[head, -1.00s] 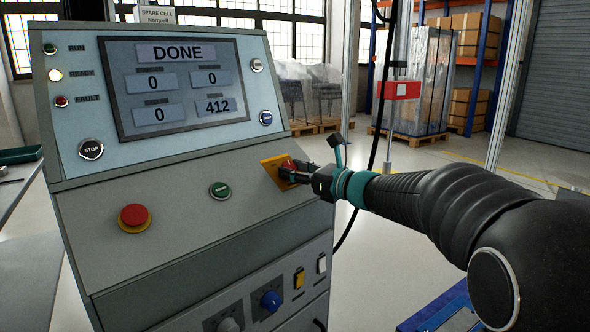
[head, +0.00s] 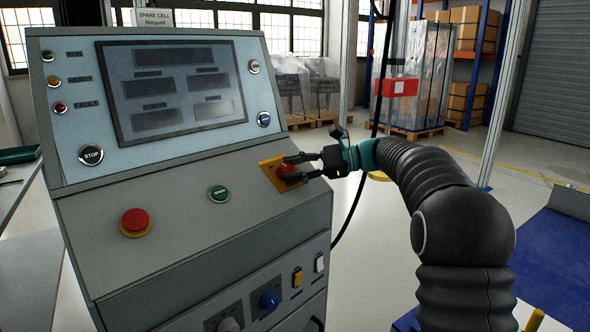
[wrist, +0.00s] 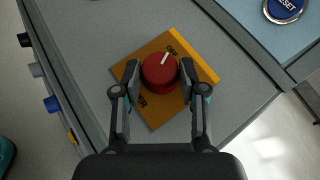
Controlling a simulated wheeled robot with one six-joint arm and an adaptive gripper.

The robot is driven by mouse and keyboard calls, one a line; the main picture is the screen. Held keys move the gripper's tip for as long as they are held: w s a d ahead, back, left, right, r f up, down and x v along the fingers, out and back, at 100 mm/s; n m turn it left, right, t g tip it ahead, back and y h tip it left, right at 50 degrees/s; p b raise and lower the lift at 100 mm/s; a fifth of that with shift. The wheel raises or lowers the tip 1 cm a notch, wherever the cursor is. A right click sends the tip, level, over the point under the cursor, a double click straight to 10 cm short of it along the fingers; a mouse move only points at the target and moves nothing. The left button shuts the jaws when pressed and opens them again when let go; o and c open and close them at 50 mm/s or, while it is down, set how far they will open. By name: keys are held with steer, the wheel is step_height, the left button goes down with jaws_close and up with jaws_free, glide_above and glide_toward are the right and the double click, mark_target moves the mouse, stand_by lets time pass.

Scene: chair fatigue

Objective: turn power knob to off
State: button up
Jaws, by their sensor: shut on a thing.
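The power knob (head: 284,170) is a red round knob on a yellow-orange plate (head: 268,168) at the right of the console's sloped panel. In the wrist view the knob (wrist: 159,71) sits between my two fingers, its white pointer mark aimed up and right toward partly readable lettering on the plate (wrist: 150,112). My gripper (head: 288,168) reaches in from the right and is shut on the knob, one finger on each side. The console screen (head: 170,88) is dark, and the run, ready and fault lamps look unlit.
A red mushroom button (head: 135,220) and a green button (head: 218,193) lie left of the knob on the same panel. A blue reset button (wrist: 284,8) is above the plate. A black cable hangs behind my gripper.

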steer(key=shift+w+r+n+g, duration=0.1)
steer(key=shift+w+n+g, duration=0.05)
steer(key=shift+n+g, duration=0.4)
steer(key=o, duration=1.1)
steer(key=shift+o, duration=0.2)
steer(key=v, duration=1.2)
steer(key=shift+r, duration=0.15)
steer(key=shift+a, duration=0.1)
